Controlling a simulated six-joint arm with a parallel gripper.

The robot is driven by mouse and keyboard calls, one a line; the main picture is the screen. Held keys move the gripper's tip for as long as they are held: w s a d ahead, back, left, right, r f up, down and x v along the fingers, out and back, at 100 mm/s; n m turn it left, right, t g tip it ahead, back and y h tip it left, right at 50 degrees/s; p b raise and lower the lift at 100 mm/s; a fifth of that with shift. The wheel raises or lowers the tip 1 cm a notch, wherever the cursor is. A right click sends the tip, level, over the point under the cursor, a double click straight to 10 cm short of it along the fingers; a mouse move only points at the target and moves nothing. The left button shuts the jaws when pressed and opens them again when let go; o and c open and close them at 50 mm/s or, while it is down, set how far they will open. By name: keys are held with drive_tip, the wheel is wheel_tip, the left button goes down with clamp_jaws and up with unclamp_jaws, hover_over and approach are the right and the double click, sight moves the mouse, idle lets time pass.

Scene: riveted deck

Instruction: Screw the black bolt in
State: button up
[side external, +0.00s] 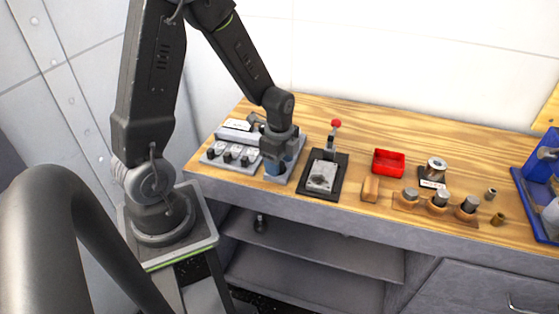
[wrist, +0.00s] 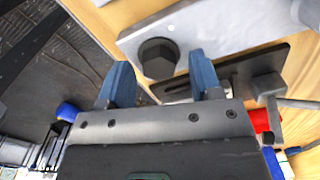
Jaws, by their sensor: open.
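The black bolt (wrist: 158,57) shows in the wrist view as a dark hex head on a light grey metal plate (wrist: 205,25). I cannot tell how deep it sits. My gripper (wrist: 159,72) is open, with its two blue fingers apart. The bolt head appears just beyond the gap between the fingertips, nearer the left finger, and nothing is held. In the side view my gripper (side external: 275,172) points down over the grey plate (side external: 294,172) near the table's front edge. It hides the bolt there.
A block with several black knobs (side external: 231,155) stands left of my gripper. A red-knobbed lever clamp (side external: 322,177) on a black base stands close on the right. Farther right are a red tray (side external: 388,162), a wooden holder with grey cylinders (side external: 437,205) and a blue bin (side external: 535,207).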

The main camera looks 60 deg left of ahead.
drive_tip(key=shift+r, duration=0.1)
wheel_tip(320, 180, up, 14)
idle(0.5)
drive_tip(key=s+d+r+n+t, duration=0.5)
drive_tip(key=s+d+r+n, duration=0.2)
drive_tip(key=s+d+n, duration=0.3)
drive_tip(key=shift+d+r+n+t, duration=0.35)
drive_tip(key=shift+d+n, duration=0.4)
drive_tip(key=shift+n, duration=0.35)
idle(0.8)
